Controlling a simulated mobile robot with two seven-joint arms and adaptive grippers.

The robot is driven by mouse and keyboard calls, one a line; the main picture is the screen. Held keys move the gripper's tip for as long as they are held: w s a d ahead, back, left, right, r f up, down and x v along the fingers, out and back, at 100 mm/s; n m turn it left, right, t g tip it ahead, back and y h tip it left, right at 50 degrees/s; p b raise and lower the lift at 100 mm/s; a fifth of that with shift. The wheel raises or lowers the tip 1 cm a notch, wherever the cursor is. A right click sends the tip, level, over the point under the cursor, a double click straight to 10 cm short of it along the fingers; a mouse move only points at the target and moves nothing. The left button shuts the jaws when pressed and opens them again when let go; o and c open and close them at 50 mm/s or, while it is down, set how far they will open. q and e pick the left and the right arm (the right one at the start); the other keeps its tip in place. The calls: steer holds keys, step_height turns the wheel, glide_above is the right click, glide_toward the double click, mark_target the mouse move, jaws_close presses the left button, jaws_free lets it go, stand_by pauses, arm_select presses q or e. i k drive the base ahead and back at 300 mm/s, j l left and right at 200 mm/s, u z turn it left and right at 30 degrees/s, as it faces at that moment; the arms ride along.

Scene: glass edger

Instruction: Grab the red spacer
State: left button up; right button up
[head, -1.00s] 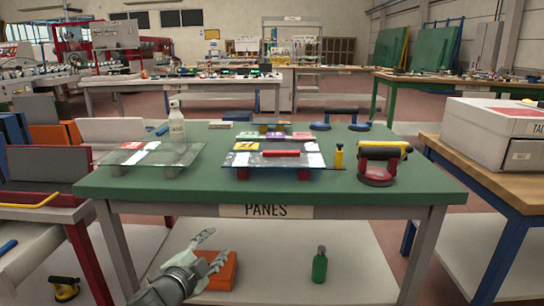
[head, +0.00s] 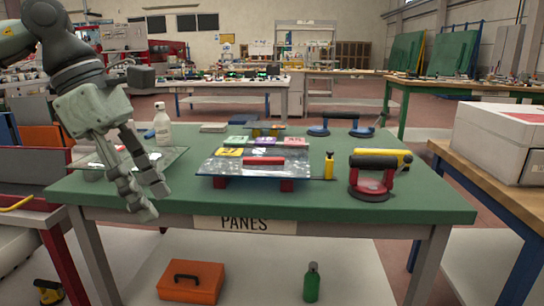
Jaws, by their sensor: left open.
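A red bar (head: 264,160), which looks like the red spacer, lies flat on a glass pane (head: 215,168) in the middle of the green table. The pane rests on red blocks (head: 287,185), one near each front corner. My left gripper (head: 154,200) is open and empty, fingers pointing down at the table's left front, in front of the left glass pane (head: 172,156). It is well left of the red bar and apart from it. My right gripper is not in view.
Yellow, purple, green and pink packs lie behind the bar. A yellow bottle (head: 329,166) and a red suction lifter (head: 370,184) stand to the right. The table's front strip is clear.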

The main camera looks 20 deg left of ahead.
mark_target(246, 161)
steer(key=i, duration=1.25)
